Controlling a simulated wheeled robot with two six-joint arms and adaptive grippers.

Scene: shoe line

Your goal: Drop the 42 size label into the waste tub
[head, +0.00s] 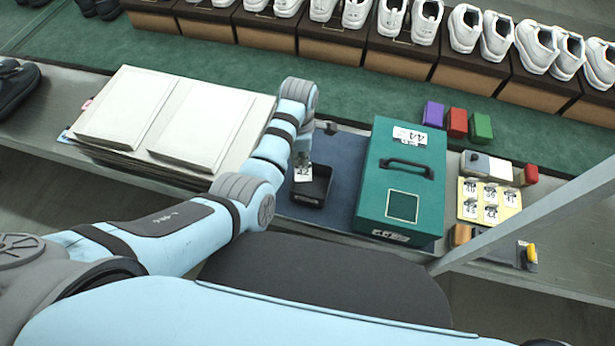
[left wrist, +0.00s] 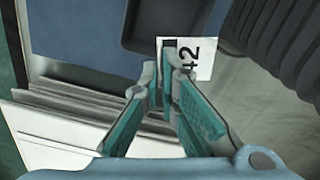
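The white 42 size label (head: 303,174) is between the fingertips of my left gripper (head: 302,158). In the left wrist view, the label (left wrist: 198,62) shows its number 42 sideways, and the left gripper (left wrist: 162,72) is shut on its edge. The waste tub (head: 325,176) is a small black open tray on the blue mat. In the head view the label overlaps the tub's left part; the exact height above it is hard to tell. The tub's dark corner (left wrist: 140,32) also shows beside the label in the left wrist view. My right gripper is not in view.
A teal shoe box (head: 375,205) with a handle and 44 labels stands right of the tub. A yellow label board (head: 489,214) lies farther right, near purple, red and green blocks (head: 481,127). Flat white boxes (head: 198,120) lie left, and white shoes line the back.

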